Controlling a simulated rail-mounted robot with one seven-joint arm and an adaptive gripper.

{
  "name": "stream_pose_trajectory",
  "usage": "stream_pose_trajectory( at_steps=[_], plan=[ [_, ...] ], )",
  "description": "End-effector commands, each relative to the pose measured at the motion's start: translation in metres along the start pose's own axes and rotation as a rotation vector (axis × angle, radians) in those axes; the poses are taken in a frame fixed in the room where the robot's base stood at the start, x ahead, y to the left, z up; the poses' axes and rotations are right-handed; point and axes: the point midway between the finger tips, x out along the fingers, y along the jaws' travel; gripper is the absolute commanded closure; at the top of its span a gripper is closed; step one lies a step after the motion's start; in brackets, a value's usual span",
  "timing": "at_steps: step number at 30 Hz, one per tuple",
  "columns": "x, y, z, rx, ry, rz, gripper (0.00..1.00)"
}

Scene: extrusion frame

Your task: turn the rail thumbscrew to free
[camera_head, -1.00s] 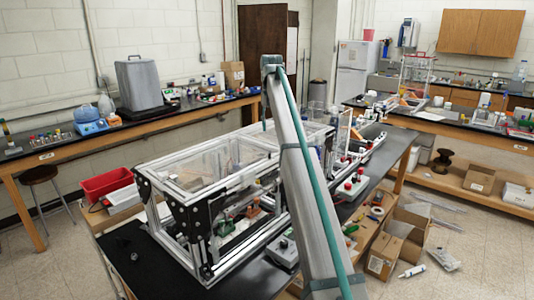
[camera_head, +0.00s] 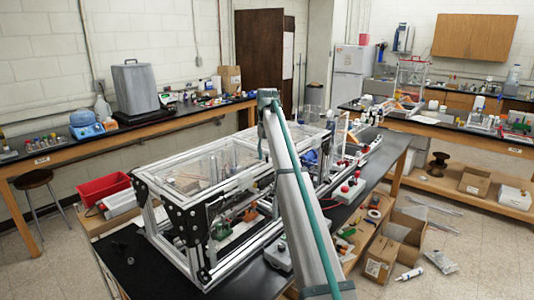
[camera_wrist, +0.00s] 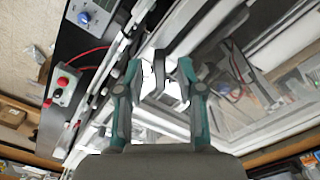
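The extrusion frame (camera_head: 195,250) stands on the black bench in the head view, with silver bars, black corner plates and clear panels. Its bars (camera_wrist: 180,28) and a clear panel (camera_wrist: 235,110) fill much of the wrist view. My gripper (camera_wrist: 158,82) is open over the frame, its two teal and grey fingers apart. A bright, pale patch with dark marks shows between the fingertips; I cannot tell whether it is a part between them or background. I cannot pick out the rail thumbscrew in either view. In the head view my arm hides the gripper.
A control box with red and green buttons (camera_wrist: 63,88) and a box with a blue knob (camera_wrist: 88,14) lie left of the gripper in the wrist view. A red cable runs nearby. In the head view, open cardboard boxes (camera_head: 405,228) stand right of the bench.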

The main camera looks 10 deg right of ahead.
Motion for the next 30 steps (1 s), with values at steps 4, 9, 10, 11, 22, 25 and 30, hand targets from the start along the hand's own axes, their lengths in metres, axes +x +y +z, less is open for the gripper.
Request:
stream_pose_trajectory(
  at_steps=[4, 9, 10, 11, 22, 25, 30],
  plan=[
    [0.0001, 0.0, -0.0002, 0.0, 0.0, 0.0, 0.68],
    [0.0, 0.0, -0.0001, 0.0, 0.0, 0.0, 0.96],
    [0.0, 0.0, -0.0001, 0.0, 0.0, 0.0, 1.0],
    [0.0, 0.0, -0.0001, 0.0, 0.0, 0.0, 1.0],
    [0.0002, 0.0, -0.0003, -0.026, 0.0, 0.0, 1.0],
    [0.0005, 0.0, -0.0005, -0.06, 0.0, 0.0, 1.0],
    [0.001, -0.0001, -0.0008, -0.158, -0.001, 0.0, 1.0]
  ],
)
